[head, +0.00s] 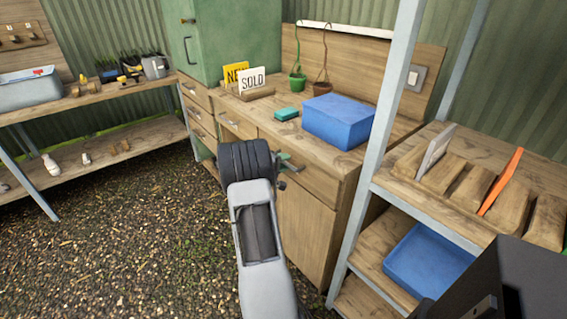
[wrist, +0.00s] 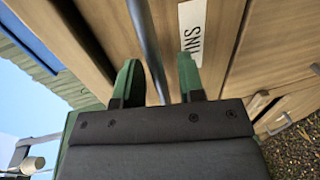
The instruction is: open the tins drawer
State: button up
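The tins drawer (wrist: 217,50) is a wooden front with a white label (wrist: 192,25) reading TINS, seen turned in the wrist view. Its grey bar handle (wrist: 148,45) runs between the two green fingers of my gripper (wrist: 158,80). The fingers stand apart, with a gap visible between the handle and each of them. In the head view the drawer (head: 311,181) is under the right part of the bench top and looks shut. My gripper (head: 287,168) is at its front, partly hidden by my own wrist.
The bench top holds a blue box (head: 340,119), a teal block (head: 286,114) and a sold sign (head: 252,80). A cupboard door (head: 303,235) is below the drawer. A shelf post (head: 375,150) stands close on the right. Gravel floor (head: 130,230) is clear at the left.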

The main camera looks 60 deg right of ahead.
jog(key=shift+c, duration=0.5)
grip_shut()
